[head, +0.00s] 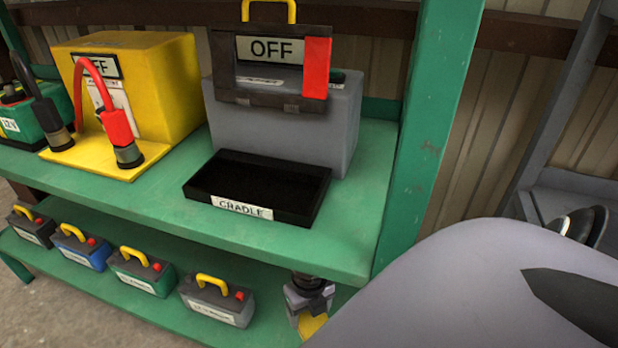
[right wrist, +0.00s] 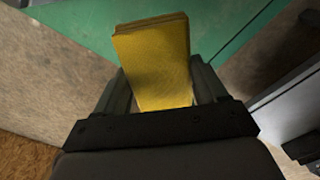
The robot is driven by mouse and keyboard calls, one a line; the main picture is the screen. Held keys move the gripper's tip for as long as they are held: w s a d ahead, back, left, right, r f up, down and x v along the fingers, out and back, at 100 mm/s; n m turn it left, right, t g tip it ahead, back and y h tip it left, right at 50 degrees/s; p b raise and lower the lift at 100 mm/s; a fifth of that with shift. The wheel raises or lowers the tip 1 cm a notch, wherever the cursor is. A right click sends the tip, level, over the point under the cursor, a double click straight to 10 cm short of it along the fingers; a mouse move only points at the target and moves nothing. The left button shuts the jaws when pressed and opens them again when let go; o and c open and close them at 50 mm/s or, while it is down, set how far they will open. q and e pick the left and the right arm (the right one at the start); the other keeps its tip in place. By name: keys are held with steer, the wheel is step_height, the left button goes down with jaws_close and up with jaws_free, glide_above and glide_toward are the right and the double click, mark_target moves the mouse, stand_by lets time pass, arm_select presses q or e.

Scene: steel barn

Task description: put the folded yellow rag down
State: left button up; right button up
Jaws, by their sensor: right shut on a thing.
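The folded yellow rag (right wrist: 155,62) is a thick flat block between the two fingers of my right gripper (right wrist: 158,80) in the right wrist view. The gripper is shut on it, and its far end sticks out past the fingers. In the head view my right gripper (head: 309,296) is low at the right front of the green bench, by the lower shelf. A small yellow part of the rag (head: 312,326) shows there, the rest hidden. My left gripper is not in view.
A black tray marked CRADLE (head: 193,193) stands empty on the green bench (head: 335,240), before a grey box marked OFF (head: 283,125). A yellow box (head: 165,75) with cables is at left. Several batteries with yellow handles line the lower shelf (head: 165,318). A green post (head: 430,130) rises at right.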

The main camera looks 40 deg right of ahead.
mark_target(310, 318)
steer(key=shift+f, duration=0.15)
step_height(310, 318, down, 3)
steer(key=shift+s+b, duration=0.1)
steer(key=shift+b, duration=0.8)
step_height(310, 318, down, 2)
steer(key=shift+f+b, duration=0.25)
steer(key=shift+b, duration=0.35)
step_height(310, 318, down, 4)
steer(key=shift+r+b, duration=0.2)
steer(key=shift+b, duration=0.75)
steer(key=shift+f, duration=0.4)
steer(key=shift+r, duration=0.1)
steer(key=o, duration=1.1)
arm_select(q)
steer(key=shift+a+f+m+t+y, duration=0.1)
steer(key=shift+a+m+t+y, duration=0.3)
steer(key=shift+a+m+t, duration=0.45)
arm_select(e)
steer(key=shift+o, duration=0.2)
